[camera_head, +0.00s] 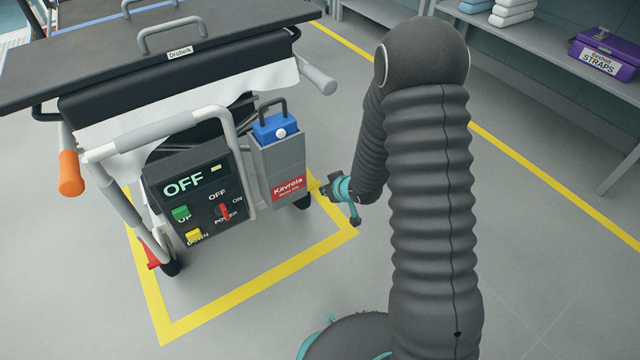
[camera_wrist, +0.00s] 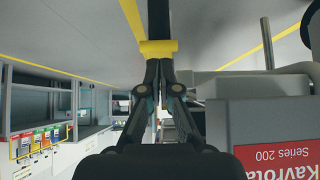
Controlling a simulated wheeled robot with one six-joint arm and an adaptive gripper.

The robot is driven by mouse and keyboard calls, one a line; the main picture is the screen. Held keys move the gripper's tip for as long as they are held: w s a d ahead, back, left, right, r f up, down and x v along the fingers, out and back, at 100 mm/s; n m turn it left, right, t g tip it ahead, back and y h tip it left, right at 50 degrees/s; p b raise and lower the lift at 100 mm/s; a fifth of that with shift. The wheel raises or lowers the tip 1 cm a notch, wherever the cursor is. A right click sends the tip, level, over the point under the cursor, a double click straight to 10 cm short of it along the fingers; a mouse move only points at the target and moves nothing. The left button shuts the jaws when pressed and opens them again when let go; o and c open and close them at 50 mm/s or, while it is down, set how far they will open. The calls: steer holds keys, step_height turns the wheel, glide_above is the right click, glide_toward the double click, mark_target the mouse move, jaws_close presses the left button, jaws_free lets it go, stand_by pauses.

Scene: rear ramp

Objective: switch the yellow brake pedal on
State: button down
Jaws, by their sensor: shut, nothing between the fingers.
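The yellow brake pedal (camera_wrist: 158,48) shows in the wrist view as a small yellow block at the end of a dark bar. My gripper (camera_wrist: 160,62) is shut and empty, its fingertips right at the yellow block. I cannot tell whether they touch it. In the head view my gripper (camera_head: 328,188) is low, just right of the grey box with the red Kavrota label (camera_head: 288,187). I cannot make out the pedal in the head view. Whether it is on or off does not show.
The cart's control panel (camera_head: 190,200) reads OFF and carries a red switch, a green button and a yellow button. A yellow floor line (camera_head: 270,278) frames the cart. A shelf (camera_head: 560,60) runs along the right wall. The floor between is clear.

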steer(key=s+d, duration=0.1)
steer(key=s+d+r, duration=0.1)
steer(key=s, duration=0.1)
steer(key=s+d+r, duration=0.1)
steer(key=shift+s, duration=0.35)
steer(key=s+d+f+m+g+h, duration=0.1)
steer(key=s+d+f+g+h, duration=0.25)
steer(key=s+d, duration=0.2)
steer(key=s+d+r+m+g+h+p, duration=0.1)
steer(key=s+d+r+m+g, duration=0.15)
steer(key=s+r, duration=0.2)
steer(key=s+r+t+p, duration=0.1)
steer(key=s+r, duration=0.4)
steer(key=r, duration=0.7)
steer(key=s+a+r+m+t+p, duration=0.1)
steer(key=s+r, duration=0.4)
steer(key=r, duration=0.7)
steer(key=s+r+m+t+p, duration=0.1)
steer(key=s+r, duration=0.4)
steer(key=r, duration=0.7)
steer(key=shift+s+a+r+t+p, duration=0.25)
steer(key=shift+t+p, duration=0.35)
steer(key=shift+p, duration=0.65)
